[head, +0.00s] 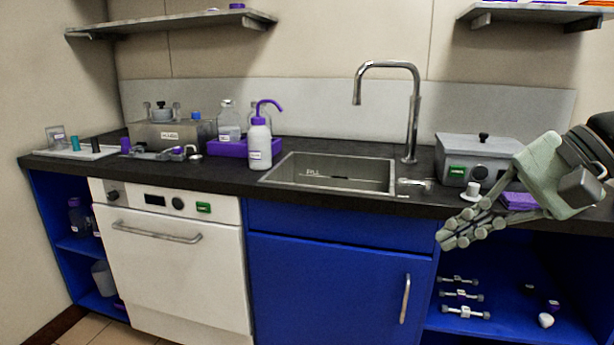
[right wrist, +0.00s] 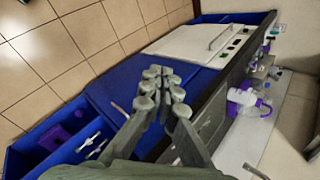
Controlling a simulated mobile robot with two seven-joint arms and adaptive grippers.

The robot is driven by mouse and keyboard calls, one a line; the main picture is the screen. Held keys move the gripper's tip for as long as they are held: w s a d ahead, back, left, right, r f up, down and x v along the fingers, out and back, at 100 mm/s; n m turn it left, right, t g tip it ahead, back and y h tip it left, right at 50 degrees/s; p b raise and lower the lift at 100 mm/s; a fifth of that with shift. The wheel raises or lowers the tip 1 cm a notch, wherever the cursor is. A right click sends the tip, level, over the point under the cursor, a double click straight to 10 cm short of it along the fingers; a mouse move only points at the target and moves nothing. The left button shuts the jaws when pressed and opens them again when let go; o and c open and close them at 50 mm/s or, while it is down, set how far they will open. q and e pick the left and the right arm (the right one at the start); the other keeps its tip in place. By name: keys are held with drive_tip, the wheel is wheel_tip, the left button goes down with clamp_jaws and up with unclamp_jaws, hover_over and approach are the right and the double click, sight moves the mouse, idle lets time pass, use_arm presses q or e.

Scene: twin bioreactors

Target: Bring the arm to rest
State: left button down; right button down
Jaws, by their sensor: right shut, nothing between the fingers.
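My right gripper (head: 458,236) is in front of the counter's right part in the head view, reaching in from the right edge. Its fingers are closed together and nothing is between them. In the right wrist view my right gripper (right wrist: 162,92) also shows shut and empty, with the blue cabinet and floor beyond it. It looks apart from the counter front. My right arm hides part of the counter's right end. My left gripper is in neither view.
The dark counter (head: 225,181) holds a sink (head: 335,175) with a tall tap (head: 414,110), a white wash bottle (head: 259,145), a purple tray (head: 229,149) and a grey bath (head: 470,155). A white dishwasher (head: 175,265) stands below. Open shelves (head: 510,290) lie under my right gripper.

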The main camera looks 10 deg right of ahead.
drive_tip(key=w+r+m+t+y, duration=0.2)
drive_tip(key=w+m+t+y, duration=0.6)
drive_tip(key=m, duration=0.6)
drive_tip(key=w+d+f+m+t+h, duration=0.55)
drive_tip(key=d+f+m+h, duration=0.2)
drive_tip(key=m, duration=0.75)
drive_tip(key=s+d+f+m+g+h, duration=0.1)
drive_tip(key=d+f+m+h, duration=0.25)
drive_tip(key=f+m, duration=0.35)
drive_tip(key=s+d+f+m+g+h, duration=0.2)
drive_tip(key=f+m+h, duration=0.2)
drive_tip(key=f+m, duration=0.3)
drive_tip(key=s+d+f+m+g+h, duration=0.1)
drive_tip(key=d+f+m+h, duration=0.3)
drive_tip(key=f, duration=0.5)
drive_tip(key=s+a+f+m+g+y, duration=0.1)
drive_tip(key=s+a+f+m+g, duration=0.4)
drive_tip(key=s+f, duration=0.6)
drive_tip(key=s+a+f+m+g+y, duration=0.1)
drive_tip(key=s+a+f+m+g, duration=0.5)
drive_tip(key=s+a+f, duration=0.3)
wheel_tip(320, 180, down, 4)
drive_tip(key=s+m, duration=0.1)
drive_tip(key=s, duration=0.1)
drive_tip(key=shift+s+f+m, duration=0.25)
drive_tip(key=shift+s+m, duration=0.05)
drive_tip(key=shift+m, duration=0.1)
